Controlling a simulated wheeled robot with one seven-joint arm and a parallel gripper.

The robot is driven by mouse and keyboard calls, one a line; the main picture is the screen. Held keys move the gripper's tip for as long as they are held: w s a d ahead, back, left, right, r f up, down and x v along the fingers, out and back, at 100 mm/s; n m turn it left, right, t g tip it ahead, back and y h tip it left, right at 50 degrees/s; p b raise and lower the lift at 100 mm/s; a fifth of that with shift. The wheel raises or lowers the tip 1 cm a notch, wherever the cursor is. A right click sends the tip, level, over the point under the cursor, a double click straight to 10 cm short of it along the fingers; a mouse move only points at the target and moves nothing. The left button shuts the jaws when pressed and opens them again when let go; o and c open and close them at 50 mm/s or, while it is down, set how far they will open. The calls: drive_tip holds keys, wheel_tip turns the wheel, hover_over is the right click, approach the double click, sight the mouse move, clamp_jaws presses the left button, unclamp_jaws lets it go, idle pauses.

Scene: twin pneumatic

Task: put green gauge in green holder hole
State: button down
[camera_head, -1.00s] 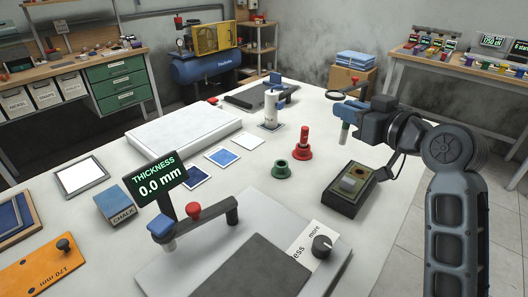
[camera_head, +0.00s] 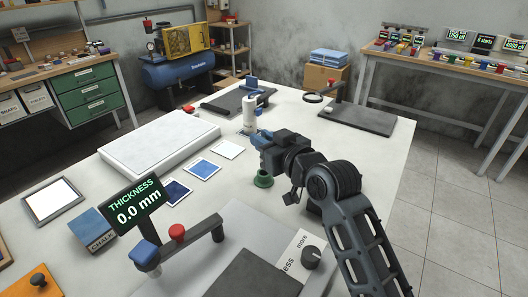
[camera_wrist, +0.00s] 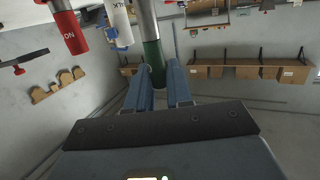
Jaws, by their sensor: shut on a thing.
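The green gauge (camera_wrist: 153,62), a cylinder with a green end and a silver shaft, is between the two blue fingers of my gripper (camera_wrist: 157,88) in the wrist view. In the head view my gripper (camera_head: 259,143) is over the table, above and slightly left of the green holder (camera_head: 264,180). The holder is a small green ring-shaped piece standing on the white table. The gauge is mostly hidden by the gripper in the head view. I cannot tell its height above the holder.
A red gauge (camera_wrist: 68,28) shows in the wrist view; my arm hides it in the head view. A white cylinder (camera_head: 249,112) stands behind the gripper. Blue and white cards (camera_head: 202,169) lie to the left. The thickness display (camera_head: 138,198) stands in front left.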

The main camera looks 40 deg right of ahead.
drive_tip(key=shift+f, duration=1.95)
